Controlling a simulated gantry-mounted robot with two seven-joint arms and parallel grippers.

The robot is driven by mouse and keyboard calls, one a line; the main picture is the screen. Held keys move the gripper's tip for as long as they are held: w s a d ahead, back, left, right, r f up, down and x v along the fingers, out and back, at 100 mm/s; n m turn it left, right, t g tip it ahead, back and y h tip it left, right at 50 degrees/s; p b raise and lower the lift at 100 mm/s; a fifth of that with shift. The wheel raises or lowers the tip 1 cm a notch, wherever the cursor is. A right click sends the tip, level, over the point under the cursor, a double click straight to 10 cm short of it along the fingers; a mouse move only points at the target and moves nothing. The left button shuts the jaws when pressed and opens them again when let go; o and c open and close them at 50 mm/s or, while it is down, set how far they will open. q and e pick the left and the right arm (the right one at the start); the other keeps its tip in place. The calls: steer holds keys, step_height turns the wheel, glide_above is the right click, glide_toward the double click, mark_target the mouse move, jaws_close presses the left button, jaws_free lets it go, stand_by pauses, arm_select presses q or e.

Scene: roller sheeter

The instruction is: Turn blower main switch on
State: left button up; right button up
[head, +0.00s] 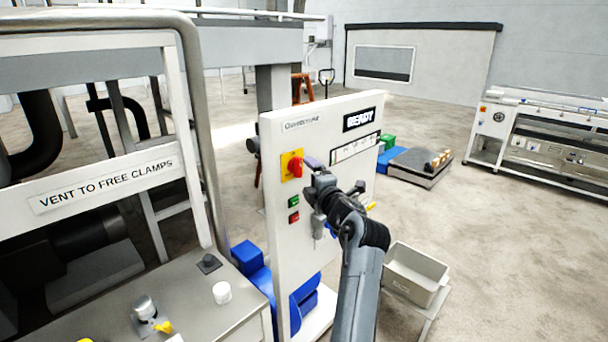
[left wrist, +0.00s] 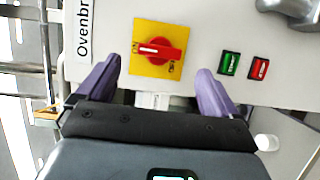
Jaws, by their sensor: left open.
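The blower main switch is a red rotary knob (head: 295,167) on a yellow plate (head: 286,160), on the upright white panel (head: 278,235). My left gripper (head: 312,164) is beside the switch at the panel's front. Its purple fingers are open and empty, and in the wrist view the gripper (left wrist: 156,75) has one finger on each side below the knob, with no visible contact. My right gripper is not in view.
A green button (head: 293,202) and a red button (head: 294,217) sit below the switch. A READY display (head: 360,119) is at the panel's upper right. A frame with a VENT TO FREE CLAMPS sign (head: 105,186) stands left. A grey bin (head: 417,272) stands right of my arm.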

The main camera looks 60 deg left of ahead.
arm_select(q)
steer(key=d, duration=0.4)
steer(key=shift+s+d, duration=0.1)
steer(key=shift+s, duration=0.3)
stand_by(0.4)
